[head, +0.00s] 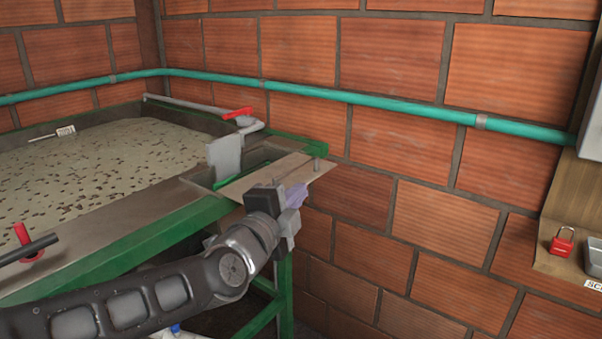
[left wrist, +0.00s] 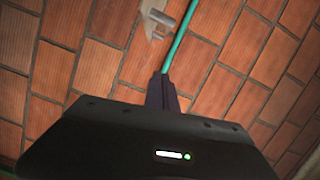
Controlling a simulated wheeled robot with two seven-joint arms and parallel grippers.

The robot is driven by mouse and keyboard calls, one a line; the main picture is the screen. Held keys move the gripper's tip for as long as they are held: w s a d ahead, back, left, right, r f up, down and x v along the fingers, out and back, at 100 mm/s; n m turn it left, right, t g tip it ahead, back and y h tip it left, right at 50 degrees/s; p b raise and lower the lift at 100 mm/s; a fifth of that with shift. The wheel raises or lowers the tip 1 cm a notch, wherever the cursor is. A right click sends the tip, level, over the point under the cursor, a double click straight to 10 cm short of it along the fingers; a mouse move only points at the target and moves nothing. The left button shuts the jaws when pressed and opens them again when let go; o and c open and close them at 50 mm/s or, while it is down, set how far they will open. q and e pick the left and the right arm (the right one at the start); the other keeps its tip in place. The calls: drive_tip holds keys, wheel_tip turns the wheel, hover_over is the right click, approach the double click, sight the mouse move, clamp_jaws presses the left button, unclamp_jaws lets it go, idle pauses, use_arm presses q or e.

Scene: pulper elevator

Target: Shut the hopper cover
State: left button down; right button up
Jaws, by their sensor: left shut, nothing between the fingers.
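A green-framed box with an opening (head: 247,164) sits at the right end of the tank; its inside shows in part. A tan flat panel (head: 300,172) lies along its near right side, and a grey plate (head: 224,155) stands upright at its left. I cannot tell for sure which of these is the hopper cover. My left gripper (head: 297,196) is just in front of the tan panel and overlaps its near edge; contact cannot be told. In the left wrist view its fingers (left wrist: 162,91) are together and empty. My right gripper is not seen.
A tank of speckled pulp (head: 110,165) fills the left. A red-handled valve (head: 237,113) is behind the box, and a teal pipe (head: 370,97) runs along the brick wall. A red padlock (head: 562,243) is at far right. The wall side right of my gripper is clear.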

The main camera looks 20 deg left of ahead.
use_arm(q)
drive_tip(key=w+a+f+b, duration=0.1)
drive_tip(key=w+a+b, duration=0.1)
drive_tip(key=w, duration=0.9)
drive_tip(key=shift+w+a+f+b, duration=0.15)
drive_tip(key=shift+b, duration=0.65)
